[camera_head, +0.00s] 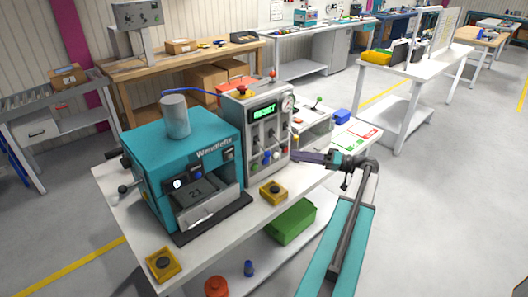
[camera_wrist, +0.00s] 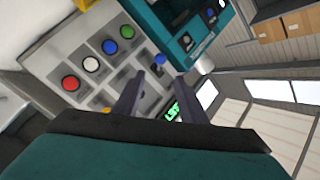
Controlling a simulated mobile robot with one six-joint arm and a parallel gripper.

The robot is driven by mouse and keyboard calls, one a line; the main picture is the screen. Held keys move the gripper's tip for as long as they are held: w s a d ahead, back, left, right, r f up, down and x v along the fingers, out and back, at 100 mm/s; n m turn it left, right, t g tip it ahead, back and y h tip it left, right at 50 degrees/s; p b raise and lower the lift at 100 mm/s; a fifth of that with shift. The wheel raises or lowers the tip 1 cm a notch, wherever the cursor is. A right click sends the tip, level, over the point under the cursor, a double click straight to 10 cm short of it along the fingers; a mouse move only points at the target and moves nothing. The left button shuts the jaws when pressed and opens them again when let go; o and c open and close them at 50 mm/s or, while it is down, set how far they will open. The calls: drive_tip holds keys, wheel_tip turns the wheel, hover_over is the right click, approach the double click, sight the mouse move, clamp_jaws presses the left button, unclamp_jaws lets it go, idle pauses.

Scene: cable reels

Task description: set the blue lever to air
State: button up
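The control unit (camera_head: 257,118) has a pale front panel with a green display, a gauge, several levers in slots and a row of coloured buttons. In the wrist view a blue ball knob (camera_wrist: 160,59), seemingly the blue lever's end, shows just beyond and between my fingertips. My gripper (camera_wrist: 160,76) is open, with a dark finger on each side and nothing held. In the head view my gripper (camera_head: 295,155) reaches the panel from the right. I cannot pick out the blue lever there, and no air label is legible.
Red (camera_wrist: 71,83), white (camera_wrist: 91,64), blue (camera_wrist: 110,47) and green (camera_wrist: 127,32) buttons sit beside the levers. The teal machine (camera_head: 190,150) stands left of the panel. A yellow box with a black button (camera_head: 273,192) stands in front.

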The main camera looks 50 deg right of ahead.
drive_tip(key=p+x, duration=0.4)
drive_tip(key=x, duration=0.8)
drive_tip(key=shift+d+p, duration=0.1)
drive_tip(key=shift+p, duration=0.25)
drive_tip(key=shift+w+a, duration=0.35)
drive_tip(key=shift+w, duration=0.3)
